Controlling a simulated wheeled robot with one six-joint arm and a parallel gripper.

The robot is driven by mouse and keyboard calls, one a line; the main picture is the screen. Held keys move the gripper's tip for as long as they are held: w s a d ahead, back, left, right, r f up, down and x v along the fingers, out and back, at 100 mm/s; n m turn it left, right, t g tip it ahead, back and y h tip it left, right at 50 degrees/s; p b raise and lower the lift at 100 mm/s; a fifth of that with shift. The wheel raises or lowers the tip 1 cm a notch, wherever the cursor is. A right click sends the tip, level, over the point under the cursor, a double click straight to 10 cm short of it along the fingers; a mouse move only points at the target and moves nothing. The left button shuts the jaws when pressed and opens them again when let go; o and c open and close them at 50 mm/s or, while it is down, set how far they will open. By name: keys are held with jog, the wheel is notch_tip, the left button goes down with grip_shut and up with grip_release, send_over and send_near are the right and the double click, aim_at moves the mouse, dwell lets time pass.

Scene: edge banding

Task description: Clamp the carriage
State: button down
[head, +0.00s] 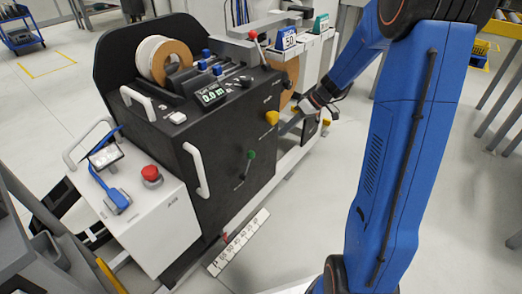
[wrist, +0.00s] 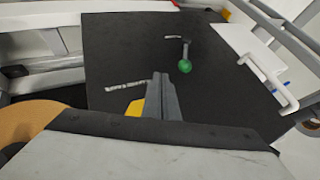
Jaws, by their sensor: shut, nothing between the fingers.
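The carriage looks to be the black machine box (head: 222,135), standing on a white rail in the head view; its black side panel (wrist: 225,105) fills the middle of the wrist view. A lever with a green knob (head: 251,155) sits on that panel, and the knob also shows in the wrist view (wrist: 185,67). Which way its clamp stands I cannot tell. A yellow knob (head: 272,118) is higher on the panel, partly hidden by my fingers in the wrist view (wrist: 135,108). My gripper (head: 286,129) is shut and empty, beside the yellow knob and apart from the green one.
A white handle (head: 195,170) stands out from the panel. A white scale strip (head: 240,243) with a red pointer (head: 225,237) lies by the machine's foot. A white control box (head: 145,215) with a red button (head: 151,174) is at left. The floor at right is partly clear.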

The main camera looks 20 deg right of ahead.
jog(key=a+f, duration=0.6)
jog(key=a, duration=0.3)
jog(key=shift+a+f, duration=0.35)
jog(key=shift+f, duration=0.05)
dwell(0.4)
jog(key=shift+a, duration=0.1)
